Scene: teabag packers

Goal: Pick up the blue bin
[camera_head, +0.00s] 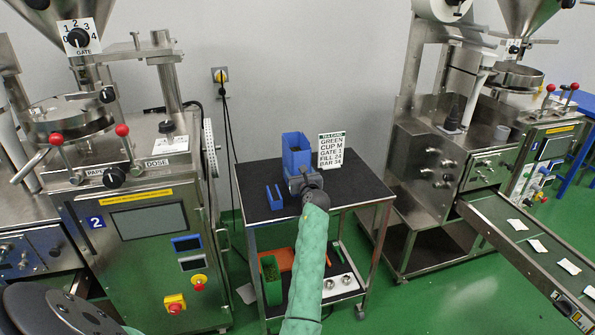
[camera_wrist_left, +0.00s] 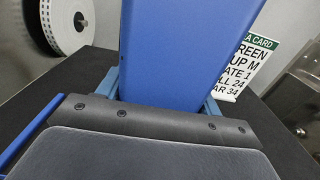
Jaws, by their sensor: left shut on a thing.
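The blue bin (camera_head: 296,143) stands upright at the back of the dark-topped cart (camera_head: 345,179), with dark contents inside. My left gripper (camera_head: 299,171) reaches it from the front and is shut on it. In the left wrist view the bin's blue wall (camera_wrist_left: 185,50) fills the upper middle, between the two fingers of my left gripper (camera_wrist_left: 163,98). The bin's base is hidden behind the gripper, so I cannot tell whether it touches the cart top. My right gripper is not in view.
A white recipe card (camera_head: 332,151) stands just right of the bin. A green bin (camera_head: 271,281) sits on the lower shelf. Steel machines flank the cart; the cart top's right side is clear.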

